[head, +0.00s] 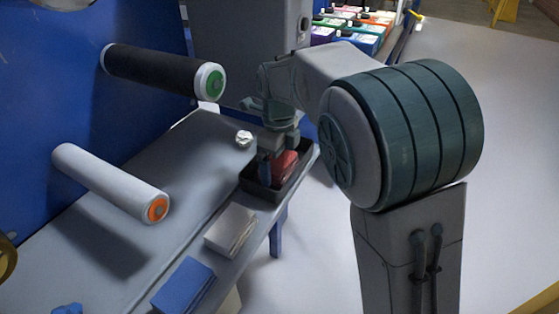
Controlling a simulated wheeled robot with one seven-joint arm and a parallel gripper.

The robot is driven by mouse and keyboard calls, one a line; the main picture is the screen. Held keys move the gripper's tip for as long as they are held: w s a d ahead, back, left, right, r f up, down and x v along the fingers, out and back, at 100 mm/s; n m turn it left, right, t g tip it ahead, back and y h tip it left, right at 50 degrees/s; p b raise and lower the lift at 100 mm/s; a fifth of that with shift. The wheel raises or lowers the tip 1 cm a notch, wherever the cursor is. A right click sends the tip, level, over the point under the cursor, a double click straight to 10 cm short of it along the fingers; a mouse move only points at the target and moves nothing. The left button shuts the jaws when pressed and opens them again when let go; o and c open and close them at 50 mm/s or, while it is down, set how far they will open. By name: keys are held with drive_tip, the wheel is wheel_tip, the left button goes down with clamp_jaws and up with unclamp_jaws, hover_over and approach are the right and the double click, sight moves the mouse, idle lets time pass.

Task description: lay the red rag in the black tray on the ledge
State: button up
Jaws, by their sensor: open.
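The black tray (266,192) sits on the grey ledge (190,165) at its far right end. The red rag (285,168) shows inside the tray's outline, below my gripper. My gripper (272,168) points down over the tray, with its fingers at the rag's left side. The jaws are open. The arm and gripper hide part of the tray and rag, and I cannot tell whether the rag touches the fingers or lies flat on the tray floor.
A white folded stack (230,230) and a blue block-like cloth (183,287) lie nearer on the ledge. A crumpled white piece (243,138) lies left of my gripper. A black roller (160,70) and a white roller (110,180) jut from the blue panel. Coloured bottles (350,30) stand behind.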

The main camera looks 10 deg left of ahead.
sight(279, 161)
wheel_tip(279, 161, up, 12)
drive_tip(key=p, duration=0.5)
drive_tip(key=s+d+f+n, duration=0.4)
drive_tip(key=s+d+n, duration=0.5)
drive_tip(key=d+n, duration=0.2)
drive_tip(key=s+d+f+n+t, duration=0.1)
drive_tip(key=s+d+f+n, duration=0.3)
drive_tip(key=s+d+n, duration=0.6)
drive_tip(key=shift+d+f+n, duration=0.35)
drive_tip(key=shift+d+n, duration=0.15)
drive_tip(key=shift+d, duration=0.65)
